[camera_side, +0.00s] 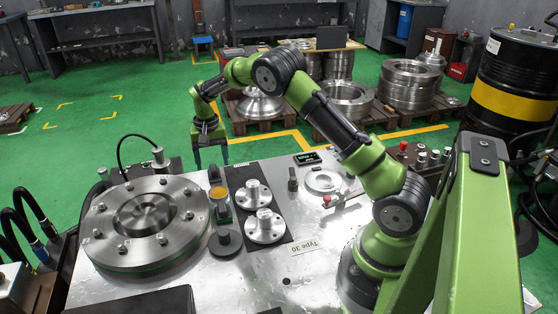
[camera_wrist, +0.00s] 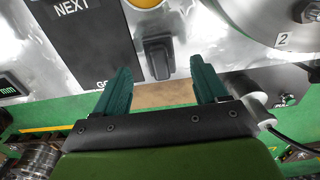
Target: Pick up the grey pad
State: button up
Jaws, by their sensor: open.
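My gripper (camera_side: 211,160) is open and empty above the far edge of the metal table, fingers down. Its two green fingers also show in the wrist view (camera_wrist: 160,70). A dark grey block-like piece (camera_wrist: 156,58) lies ahead of and between the fingertips there, apart from them; it shows small in the side view (camera_side: 214,175). A yellow round pad (camera_side: 218,193) sits just nearer the camera, partly cut off in the wrist view (camera_wrist: 159,9). A dark grey round disc (camera_side: 225,241) lies nearer still, well away from my gripper. I cannot tell which grey piece is the pad.
A large bolted steel disc (camera_side: 115,236) stands left of the pads. A black mat (camera_side: 275,240) holds two steel flanges (camera_side: 266,226) on the right. A small display (camera_side: 307,158) and a red-ended tool (camera_side: 341,199) lie farther right. Bare table shows near the front.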

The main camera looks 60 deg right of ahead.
aim_at(213, 167)
jog(key=shift+f, duration=1.9)
jog(key=c, duration=1.2)
